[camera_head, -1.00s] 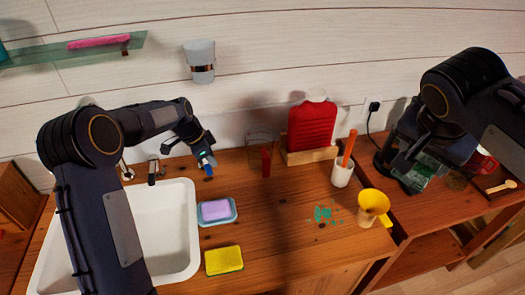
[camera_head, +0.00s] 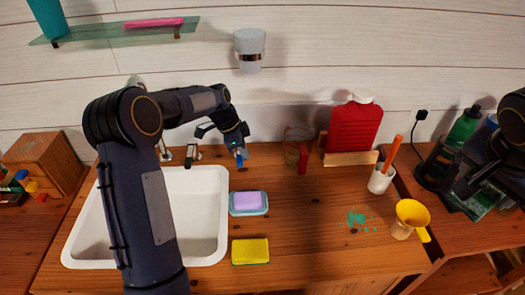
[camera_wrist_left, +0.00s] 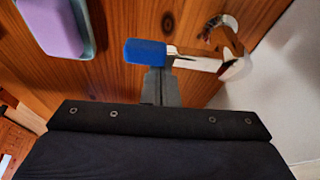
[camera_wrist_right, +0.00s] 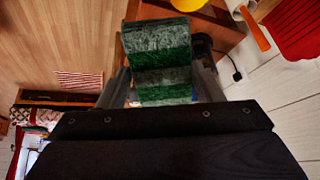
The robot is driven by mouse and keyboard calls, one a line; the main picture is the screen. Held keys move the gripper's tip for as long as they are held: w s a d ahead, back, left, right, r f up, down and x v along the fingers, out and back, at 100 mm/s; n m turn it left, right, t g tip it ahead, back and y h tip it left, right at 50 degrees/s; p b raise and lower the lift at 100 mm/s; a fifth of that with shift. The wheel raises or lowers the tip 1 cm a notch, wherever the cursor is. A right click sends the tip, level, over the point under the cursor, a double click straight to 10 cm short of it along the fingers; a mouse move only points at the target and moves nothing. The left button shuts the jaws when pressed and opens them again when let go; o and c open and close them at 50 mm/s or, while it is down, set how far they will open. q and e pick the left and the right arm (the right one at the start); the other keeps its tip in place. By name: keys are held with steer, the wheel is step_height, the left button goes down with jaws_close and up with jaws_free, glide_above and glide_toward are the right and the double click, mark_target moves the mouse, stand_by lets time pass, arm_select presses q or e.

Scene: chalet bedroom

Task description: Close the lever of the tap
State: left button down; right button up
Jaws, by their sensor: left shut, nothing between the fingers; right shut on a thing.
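My left gripper (camera_wrist_left: 160,85) is shut and empty at the blue end (camera_wrist_left: 145,52) of a metal tap lever (camera_wrist_left: 195,62). Its fingertips look close against the lever just beside the blue end; whether they touch is unclear. The lever joins a shiny metal tap part (camera_wrist_left: 235,65) near the wall. In the head view the blue end (camera_head: 240,155) shows just below the left gripper (camera_head: 237,143), right of the white sink (camera_head: 205,225). My right gripper (camera_wrist_right: 160,85) is shut on a green marbled block (camera_wrist_right: 158,50), far from the tap.
A purple soap on a blue dish (camera_head: 249,212) and a yellow sponge (camera_head: 250,252) lie right of the sink. A glass (camera_head: 292,147), a red bottle (camera_head: 353,127), a white cup (camera_head: 380,180) and a yellow funnel (camera_head: 410,214) stand farther right.

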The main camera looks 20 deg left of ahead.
arm_select(q)
steer(key=v, duration=1.2)
arm_select(e)
steer(key=shift+f, duration=0.15)
arm_select(q)
steer(key=shift+f, duration=0.1)
arm_select(e)
steer(key=shift+s, duration=0.1)
